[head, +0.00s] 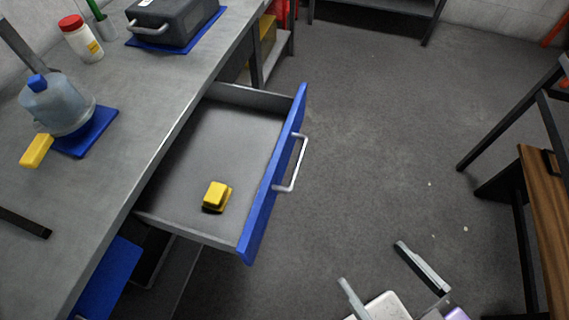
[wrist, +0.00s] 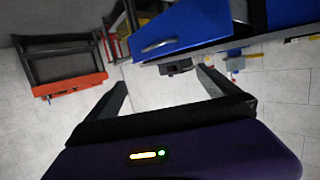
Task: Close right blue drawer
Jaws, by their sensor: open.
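The right blue drawer (head: 274,180) is pulled well out from under the grey workbench in the head view. Its grey inside shows, with a small yellow block (head: 216,196) lying in it near the front. A silver bar handle (head: 292,163) is on its blue front. The blue drawer front also shows in the wrist view (wrist: 185,30), near the top, with its handle. My gripper (head: 375,268) is open and empty, low in the head view, to the right of the drawer and apart from it. Its two fingers show in the wrist view (wrist: 162,85).
On the workbench (head: 150,110) stand a dark case (head: 172,22), a white bottle with a red cap (head: 82,40) and a bluish jug (head: 58,103). A wood-topped bench (head: 547,205) stands at the right. The floor between is clear.

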